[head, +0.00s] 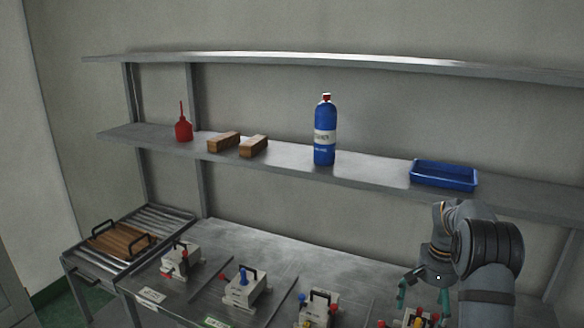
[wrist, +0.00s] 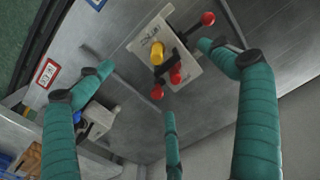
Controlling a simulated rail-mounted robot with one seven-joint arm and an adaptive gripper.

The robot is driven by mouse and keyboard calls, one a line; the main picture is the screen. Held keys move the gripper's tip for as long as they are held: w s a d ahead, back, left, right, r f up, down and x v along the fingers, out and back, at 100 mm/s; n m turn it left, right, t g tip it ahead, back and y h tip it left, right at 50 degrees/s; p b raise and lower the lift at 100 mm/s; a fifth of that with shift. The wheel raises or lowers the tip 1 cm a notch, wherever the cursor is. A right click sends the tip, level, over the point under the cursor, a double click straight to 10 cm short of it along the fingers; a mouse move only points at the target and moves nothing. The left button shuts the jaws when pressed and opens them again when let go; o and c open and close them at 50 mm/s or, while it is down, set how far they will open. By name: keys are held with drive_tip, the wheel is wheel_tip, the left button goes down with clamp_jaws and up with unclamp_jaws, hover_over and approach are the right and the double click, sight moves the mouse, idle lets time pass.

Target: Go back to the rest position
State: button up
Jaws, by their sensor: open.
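My gripper (head: 418,282) is at the lower right of the head view, in front of the shelf and above the steel table (head: 262,249). In the wrist view my gripper (wrist: 150,75) shows green padded fingers spread wide with nothing between them. A white block fixture (wrist: 165,48) with a yellow knob and red knobs lies beyond the fingers, apart from them as far as I can tell. In the head view a fixture with red and yellow parts (head: 413,318) is cut off by the bottom edge under my gripper.
Other white fixtures (head: 181,260) stand along the table. The middle shelf (head: 285,160) holds a red oil can (head: 183,128), wooden blocks (head: 224,141), a blue bottle (head: 324,135) and a blue tray (head: 443,184).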

sight(423, 321)
wheel_tip(423, 321, up, 4)
drive_tip(key=shift+w+r, duration=0.1)
drive_tip(key=shift+s+f, duration=0.2)
drive_tip(key=shift+f, duration=0.2)
wheel_tip(423, 321, down, 11)
drive_tip(key=shift+a+r, duration=0.1)
drive_tip(key=shift+w+r+p, duration=0.2)
drive_tip(key=shift+r+p, duration=0.95)
drive_tip(key=shift+r, duration=0.05)
wheel_tip(423, 321, up, 6)
drive_tip(key=p, duration=0.5)
drive_tip(key=shift+f, duration=0.15)
